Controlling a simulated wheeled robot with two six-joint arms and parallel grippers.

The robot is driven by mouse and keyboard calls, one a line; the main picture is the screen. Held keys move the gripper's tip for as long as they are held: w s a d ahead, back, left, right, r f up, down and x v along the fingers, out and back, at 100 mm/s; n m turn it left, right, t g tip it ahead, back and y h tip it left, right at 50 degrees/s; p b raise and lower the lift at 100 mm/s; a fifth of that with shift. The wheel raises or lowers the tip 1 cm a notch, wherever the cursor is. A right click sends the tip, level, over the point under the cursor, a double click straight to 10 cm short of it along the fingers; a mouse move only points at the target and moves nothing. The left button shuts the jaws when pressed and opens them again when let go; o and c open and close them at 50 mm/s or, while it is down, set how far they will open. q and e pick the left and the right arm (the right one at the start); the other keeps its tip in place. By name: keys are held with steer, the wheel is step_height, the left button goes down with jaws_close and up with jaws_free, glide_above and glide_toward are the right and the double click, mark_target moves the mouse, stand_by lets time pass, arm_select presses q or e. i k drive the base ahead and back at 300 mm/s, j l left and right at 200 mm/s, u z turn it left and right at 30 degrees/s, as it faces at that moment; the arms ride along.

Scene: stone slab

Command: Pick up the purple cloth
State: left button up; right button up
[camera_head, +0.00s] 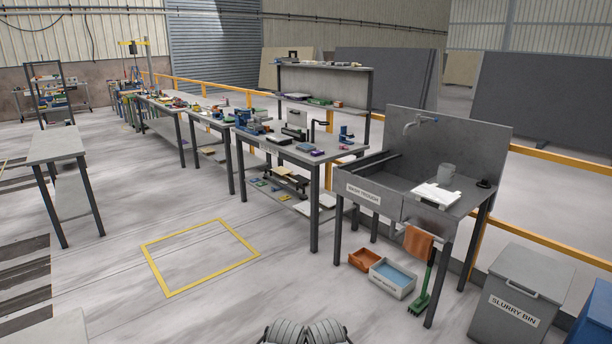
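I cannot make out a purple cloth for certain. A small flat purple item (317,153) lies near the front right corner of the long workbench, too small to identify. An orange cloth (418,243) hangs from the front of the sink unit. Neither of my grippers can be made out; only grey ribbed parts of my own body show at the bottom edge.
The sink unit (372,203) stands right of the workbench (285,146). An orange crate (365,259), a grey bin of blue liquid (392,278) and a green brush (420,300) are below it. A slurry bin (515,295) stands at right. Floor around the yellow square (147,262) is clear.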

mark_target(319, 152)
steer(key=i+u, duration=0.1)
steer(key=i, duration=2.15)
steer(key=i+z, duration=0.1)
steer(key=i, duration=0.4)
steer(key=i+j+z, duration=0.15)
steer(key=i, duration=0.35)
steer(key=i+j+z, duration=0.1)
steer(key=i, duration=0.45)
steer(key=i+j+z, duration=0.15)
steer(key=i, duration=0.35)
steer(key=i+j+z, duration=0.6)
steer(key=i, duration=0.2)
